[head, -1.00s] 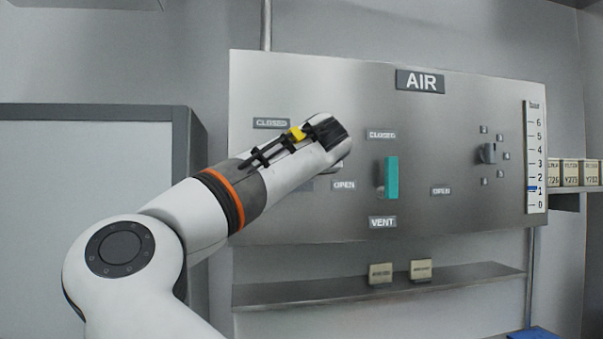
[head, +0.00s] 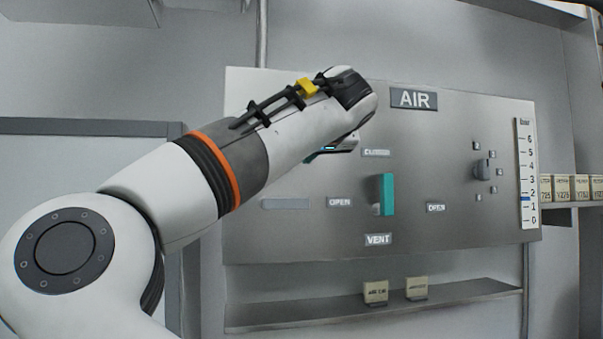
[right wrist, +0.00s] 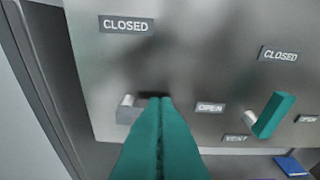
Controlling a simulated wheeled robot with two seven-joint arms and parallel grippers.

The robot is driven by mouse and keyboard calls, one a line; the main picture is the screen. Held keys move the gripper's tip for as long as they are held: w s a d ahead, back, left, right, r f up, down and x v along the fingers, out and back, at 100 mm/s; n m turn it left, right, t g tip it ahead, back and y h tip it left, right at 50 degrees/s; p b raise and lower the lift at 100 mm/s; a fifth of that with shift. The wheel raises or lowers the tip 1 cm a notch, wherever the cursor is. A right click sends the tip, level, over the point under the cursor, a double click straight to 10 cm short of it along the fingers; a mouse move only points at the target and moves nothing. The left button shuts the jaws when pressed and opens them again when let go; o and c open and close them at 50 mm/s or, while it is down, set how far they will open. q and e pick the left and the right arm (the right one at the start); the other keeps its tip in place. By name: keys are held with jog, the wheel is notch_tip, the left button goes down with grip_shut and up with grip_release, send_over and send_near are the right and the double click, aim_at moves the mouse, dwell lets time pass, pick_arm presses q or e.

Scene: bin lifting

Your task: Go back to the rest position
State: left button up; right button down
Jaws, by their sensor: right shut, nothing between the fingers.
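My right arm crosses the head view from lower left, with its wrist in front of the AIR panel (head: 470,125). My right gripper (right wrist: 160,100) shows in the right wrist view as two teal fingers pressed together with nothing between them. In the head view it is mostly hidden behind the wrist. A grey handle (right wrist: 127,108) on the panel shows just left of the fingertips; whether they touch cannot be told. A teal lever (head: 387,194) stands upright at mid-panel, right of the gripper; it also shows in the right wrist view (right wrist: 272,115). My left gripper is not in view.
A knob (head: 483,169) and a bar scale (head: 526,175) are on the panel's right. A ledge (head: 460,302) below carries two small blocks (head: 376,291). A shelf with several labelled boxes (head: 580,188) is at far right. A blue object (right wrist: 291,165) lies lower right.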

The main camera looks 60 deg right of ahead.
jog(key=shift+s+a, duration=0.1)
jog(key=shift+a, duration=0.2)
jog(key=shift+s+r, duration=0.1)
jog(key=shift+s, duration=0.05)
dwell(0.3)
